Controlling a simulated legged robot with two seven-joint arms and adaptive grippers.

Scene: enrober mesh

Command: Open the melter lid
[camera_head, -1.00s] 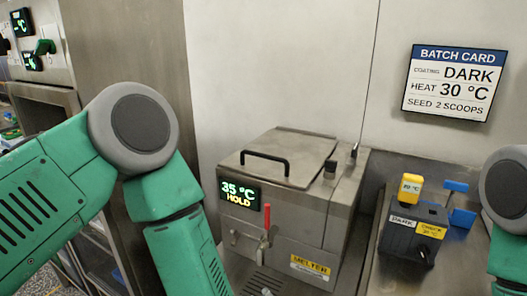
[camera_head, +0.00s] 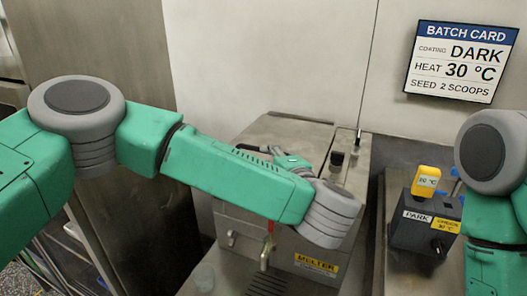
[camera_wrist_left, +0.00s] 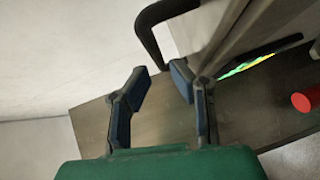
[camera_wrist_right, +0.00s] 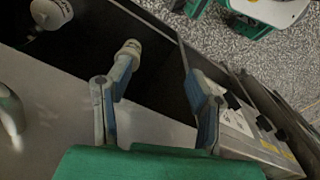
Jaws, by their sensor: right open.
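The melter (camera_head: 316,263) is a steel box with a flat closed lid (camera_head: 285,133) on top. My left arm crosses in front of it and hides its display and most of the lid handle. My left gripper (camera_head: 258,152) is over the lid's front left, partly hidden by my forearm. In the left wrist view it (camera_wrist_left: 160,80) is open and empty. The black bar handle (camera_wrist_left: 152,35) lies just beyond its fingertips, one end near the gap; contact cannot be told. My right gripper (camera_wrist_right: 157,52) is open in the right wrist view, away from the melter.
A red-knobbed lever (camera_wrist_left: 302,102) is on the melter front. A dark PARK box (camera_head: 415,232) with a yellow 30 °C tag (camera_head: 427,181) stands to the right. The batch card (camera_head: 460,62) hangs on the wall. A clear cup (camera_head: 204,277) is at front left.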

